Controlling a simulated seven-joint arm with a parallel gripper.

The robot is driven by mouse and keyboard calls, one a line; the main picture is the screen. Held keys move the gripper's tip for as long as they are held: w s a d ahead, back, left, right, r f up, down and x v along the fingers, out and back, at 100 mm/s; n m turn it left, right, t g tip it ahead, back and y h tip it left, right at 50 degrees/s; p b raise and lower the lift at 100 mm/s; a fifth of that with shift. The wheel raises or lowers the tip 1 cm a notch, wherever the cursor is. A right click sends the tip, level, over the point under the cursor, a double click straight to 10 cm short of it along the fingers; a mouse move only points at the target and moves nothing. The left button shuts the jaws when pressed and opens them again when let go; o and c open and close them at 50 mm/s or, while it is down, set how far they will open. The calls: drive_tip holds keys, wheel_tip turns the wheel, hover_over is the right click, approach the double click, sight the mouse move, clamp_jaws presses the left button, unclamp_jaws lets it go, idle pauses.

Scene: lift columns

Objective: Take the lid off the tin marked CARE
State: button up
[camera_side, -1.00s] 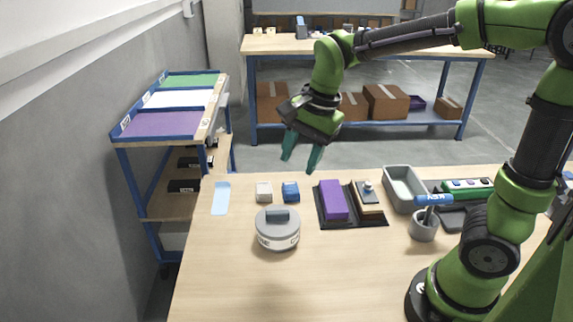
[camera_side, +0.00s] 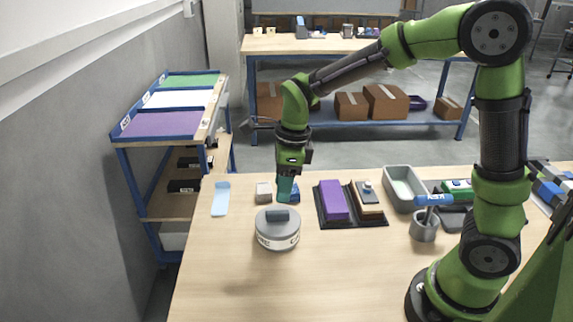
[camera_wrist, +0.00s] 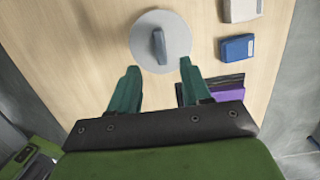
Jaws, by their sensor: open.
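The tin (camera_side: 277,236) is round and grey with a white label band, of which only part of the lettering can be read. Its grey lid (camera_side: 270,222) is on top, with a raised bar handle (camera_side: 276,215). In the wrist view the lid (camera_wrist: 174,57) shows from above, its handle (camera_wrist: 159,47) upright in the picture just beyond my fingertips. My gripper (camera_side: 286,198) is open and empty, pointing down above the table, near the tin and in front of the blue block in the side view. In the wrist view my teal fingers (camera_wrist: 158,68) stand apart, with the lid's near edge between their tips.
A white block (camera_side: 264,192) and a blue block (camera_wrist: 236,48) lie close behind the tin. A dark tray (camera_side: 351,222) holds a purple block (camera_side: 333,200) and a wooden one. A grey bin (camera_side: 405,188) and a pen cup (camera_side: 423,229) stand to the right. The front table is clear.

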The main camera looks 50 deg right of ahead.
sight(278, 212)
drive_tip(key=f, duration=0.7)
drive_tip(key=shift+w+a+f, duration=0.35)
drive_tip(key=shift+w, duration=0.05)
clamp_jaws()
